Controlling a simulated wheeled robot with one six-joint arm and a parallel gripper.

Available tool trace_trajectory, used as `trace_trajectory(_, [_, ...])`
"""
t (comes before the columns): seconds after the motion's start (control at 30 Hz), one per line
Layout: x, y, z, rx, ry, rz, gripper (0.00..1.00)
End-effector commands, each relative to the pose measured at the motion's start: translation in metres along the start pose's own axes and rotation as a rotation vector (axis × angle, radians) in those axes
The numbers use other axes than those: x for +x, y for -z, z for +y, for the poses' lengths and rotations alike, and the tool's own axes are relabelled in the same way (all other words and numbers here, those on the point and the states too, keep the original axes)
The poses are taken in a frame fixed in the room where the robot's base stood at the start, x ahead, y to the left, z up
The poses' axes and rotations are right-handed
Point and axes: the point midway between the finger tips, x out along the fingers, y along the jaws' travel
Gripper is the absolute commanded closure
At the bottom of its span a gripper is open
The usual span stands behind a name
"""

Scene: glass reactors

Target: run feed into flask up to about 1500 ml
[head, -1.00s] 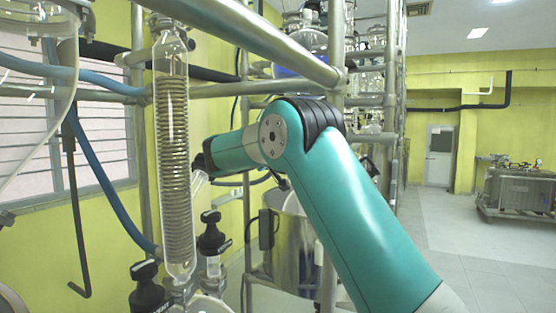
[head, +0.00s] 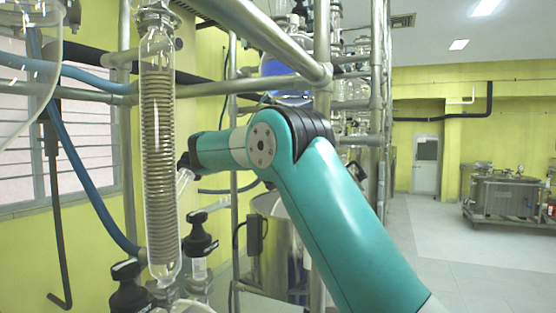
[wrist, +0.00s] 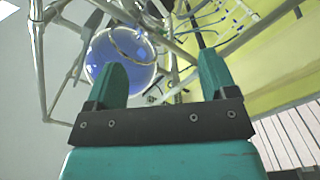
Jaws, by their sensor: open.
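A round glass vessel with blue liquid (head: 286,72) hangs high in the pipe frame in the head view, partly behind a steel pipe. A round glass vessel with blue liquid (wrist: 118,62) also shows in the wrist view, beyond my gripper and partly behind its left finger. My gripper (wrist: 161,82) is open, with nothing visible held between its fingers. In the head view its fingers cannot be made out; the end of my arm is beside the coiled glass condenser (head: 160,150). No volume marks can be read, and I cannot tell which vessel is the flask.
Steel pipes (head: 265,40) cross above my arm, and blue hoses (head: 85,180) hang at left. A steel drum (head: 275,245) stands behind my arm. Open floor (head: 440,245) lies at right.

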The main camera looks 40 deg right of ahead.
Motion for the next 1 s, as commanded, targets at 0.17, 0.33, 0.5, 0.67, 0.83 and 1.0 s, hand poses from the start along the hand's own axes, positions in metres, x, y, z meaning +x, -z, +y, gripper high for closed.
trace_trajectory(0.17, [-0.002, -0.006, -0.004, 0.003, 0.000, 0.002, 0.22])
trace_trajectory(0.33, [0.010, -0.001, 0.002, -0.003, 0.000, -0.001, 0.22])
trace_trajectory(0.5, [0.042, 0.001, 0.004, -0.003, -0.002, -0.003, 0.22])
trace_trajectory(0.67, [0.080, 0.001, 0.004, -0.003, -0.001, -0.003, 0.22])
trace_trajectory(0.83, [0.118, 0.001, 0.004, -0.003, 0.000, -0.002, 0.22])
trace_trajectory(1.0, [0.150, 0.001, 0.004, -0.002, 0.000, -0.001, 0.22])
